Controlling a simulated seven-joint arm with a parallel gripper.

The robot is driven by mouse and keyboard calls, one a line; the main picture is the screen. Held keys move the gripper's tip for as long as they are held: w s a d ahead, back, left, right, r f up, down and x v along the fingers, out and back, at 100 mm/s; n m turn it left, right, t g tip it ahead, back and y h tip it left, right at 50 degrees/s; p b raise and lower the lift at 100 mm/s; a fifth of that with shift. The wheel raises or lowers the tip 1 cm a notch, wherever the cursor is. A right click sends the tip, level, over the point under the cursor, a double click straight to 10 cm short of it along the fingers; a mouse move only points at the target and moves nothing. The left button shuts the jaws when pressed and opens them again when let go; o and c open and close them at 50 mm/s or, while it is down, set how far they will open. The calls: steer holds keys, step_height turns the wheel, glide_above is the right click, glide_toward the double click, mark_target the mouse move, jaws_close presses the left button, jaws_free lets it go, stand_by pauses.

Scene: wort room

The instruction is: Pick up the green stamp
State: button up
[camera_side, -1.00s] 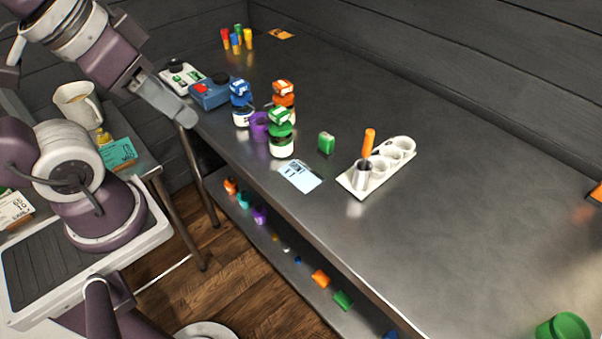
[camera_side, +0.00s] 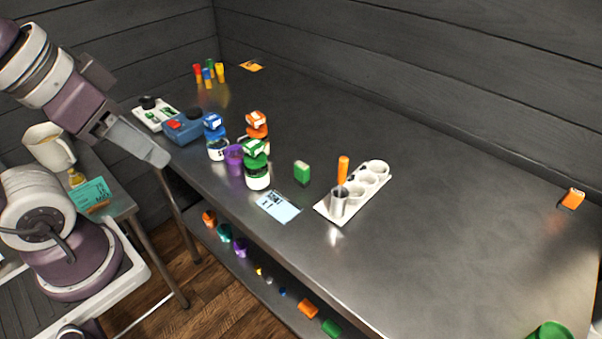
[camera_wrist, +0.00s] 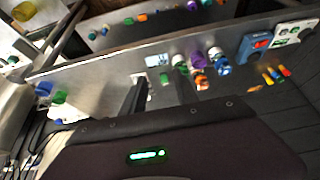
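The green stamp (camera_side: 302,172) appears to be the small green block standing upright on the steel table. It is right of the green-capped bottle (camera_side: 256,170) and left of the white holder. My gripper (camera_side: 158,156) is far to its left in the side view, raised near the table's left end, and not touching it. Its fingers look close together, but I cannot tell whether they are open or shut. I see nothing held. In the wrist view, dark fingers (camera_wrist: 140,95) show over the table; I cannot make out the stamp there with certainty.
A white holder (camera_side: 321,207) with cups and an orange-handled item stands right of the stamp. A light-blue card (camera_side: 278,207) lies in front. Blue- and orange-capped bottles (camera_side: 257,126) and a purple cup (camera_side: 233,160) stand left. The table's right half is mostly clear.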

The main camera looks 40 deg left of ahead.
steer(key=shift+o, duration=1)
steer(key=n+g, duration=0.5)
steer(key=n, duration=1.2)
glide_above(302, 165)
steer(key=s, duration=0.1)
step_height(302, 165, down, 14)
steer(key=f, duration=0.1)
steer(key=shift+n+g, duration=0.3)
steer(key=shift+n, duration=0.2)
steer(key=f, duration=0.5)
steer(key=w+f, duration=0.1)
steer(key=f, duration=0.1)
steer(key=shift+f, duration=0.8)
jaws_close()
